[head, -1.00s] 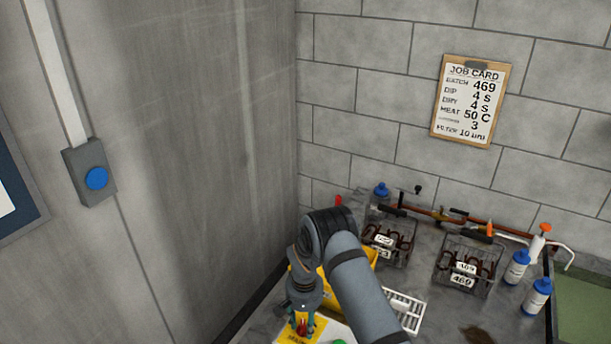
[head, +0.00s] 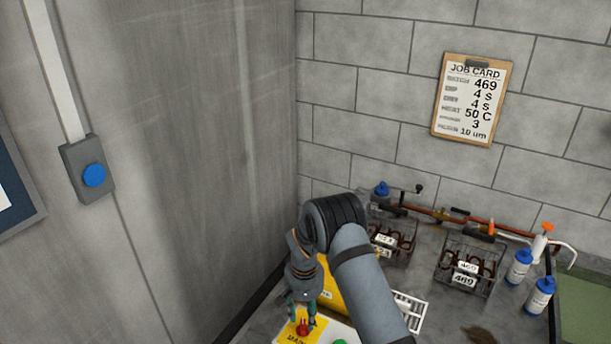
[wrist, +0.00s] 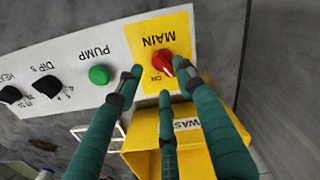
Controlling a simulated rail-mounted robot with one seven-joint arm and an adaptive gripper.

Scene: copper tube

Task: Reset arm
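My gripper (head: 302,312) has slim teal fingers and hangs over the yellow MAIN plate (head: 288,334) at the bottom of the head view. In the wrist view my gripper (wrist: 158,80) is open, its fingers spread with nothing held between them. The red MAIN knob (wrist: 164,66) lies just beyond the fingertips, close to the right-hand one. I cannot tell whether that finger touches it. The knob also shows in the head view (head: 303,328).
A green PUMP button (wrist: 99,75) and black dials (wrist: 46,87) share the white panel. A yellow bin (wrist: 140,140) stands close to the fingers. Wire baskets (head: 470,265) and blue-capped bottles (head: 539,296) stand at right. A job card (head: 472,100) hangs on the wall.

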